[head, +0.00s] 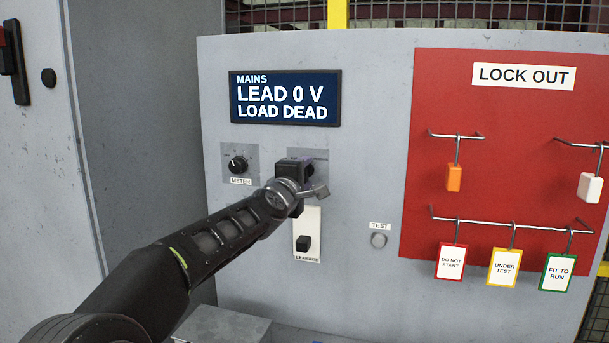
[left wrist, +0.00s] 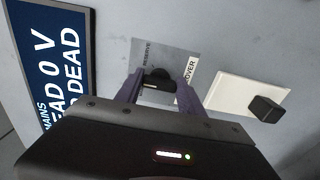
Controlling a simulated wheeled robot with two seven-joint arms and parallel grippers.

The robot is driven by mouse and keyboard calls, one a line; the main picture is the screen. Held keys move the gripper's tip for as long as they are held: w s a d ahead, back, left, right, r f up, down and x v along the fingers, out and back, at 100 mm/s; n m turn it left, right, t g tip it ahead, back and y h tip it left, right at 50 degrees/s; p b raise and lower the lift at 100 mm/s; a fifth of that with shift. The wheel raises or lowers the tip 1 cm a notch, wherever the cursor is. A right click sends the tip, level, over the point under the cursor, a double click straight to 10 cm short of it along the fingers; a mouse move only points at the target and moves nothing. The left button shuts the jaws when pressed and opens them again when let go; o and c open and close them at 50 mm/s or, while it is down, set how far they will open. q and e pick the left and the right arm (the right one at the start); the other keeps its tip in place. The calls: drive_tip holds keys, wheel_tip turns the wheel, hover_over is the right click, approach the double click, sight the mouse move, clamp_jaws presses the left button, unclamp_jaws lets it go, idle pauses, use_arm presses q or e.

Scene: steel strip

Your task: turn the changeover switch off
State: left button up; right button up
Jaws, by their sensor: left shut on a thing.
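The changeover switch's grey plate (head: 321,154) is on the grey panel below the display, mostly hidden behind my left gripper (head: 303,172) in the head view. In the left wrist view its black knob (left wrist: 158,78) sits between the two purple fingers of my left gripper (left wrist: 160,93), which is shut on it. The word RESERVE and the end of the label, OVER, show beside the knob. Which position the knob points to I cannot tell. The display (head: 285,98) reads MAINS, LEAD 0 V, LOAD DEAD. My right gripper is not in view.
The METER knob (head: 238,164) is left of the switch. A LEAKAGE black switch (head: 303,243) is just below it, and a round TEST button (head: 378,240) is to the right. A red LOCK OUT board (head: 520,180) carries hooks with tags.

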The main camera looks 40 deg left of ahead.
use_arm(q)
drive_tip(key=shift+f, duration=0.1)
drive_tip(key=o, duration=1.4)
drive_tip(key=shift+c, duration=0.2)
drive_tip(key=v, duration=0.7)
drive_tip(key=shift+s+d, duration=0.15)
drive_tip(key=shift+s, duration=0.25)
